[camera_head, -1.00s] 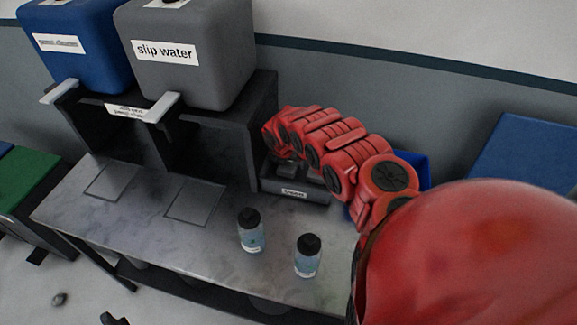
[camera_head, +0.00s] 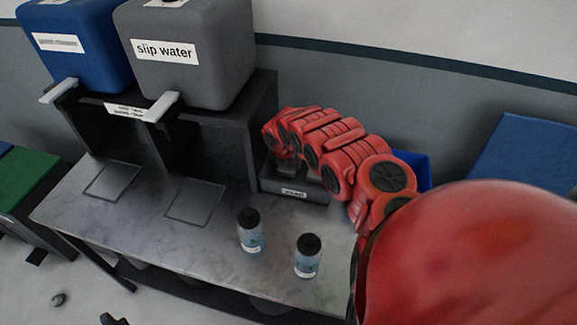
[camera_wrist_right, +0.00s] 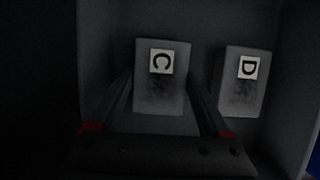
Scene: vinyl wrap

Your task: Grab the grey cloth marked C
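The grey cloth marked C (camera_wrist_right: 160,98) is a block-like folded piece with a white label, inside a dark bin in the right wrist view. My right gripper (camera_wrist_right: 160,80) is open, with one finger on each side of cloth C. I cannot tell whether the fingers touch it. In the head view my red right arm reaches to the back of the bench, with the right gripper (camera_head: 287,160) low over a dark labelled bin (camera_head: 297,193). The cloths are hidden in that view. My left gripper cannot be made out.
A grey cloth marked D (camera_wrist_right: 243,85) sits just right of C. Two bottles (camera_head: 250,230) (camera_head: 308,256) stand on the bench (camera_head: 150,235) in front of the bin. A dark stand (camera_head: 215,135) with a "slip water" tank (camera_head: 185,55) is to the left. A blue bin (camera_head: 412,168) is behind my arm.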

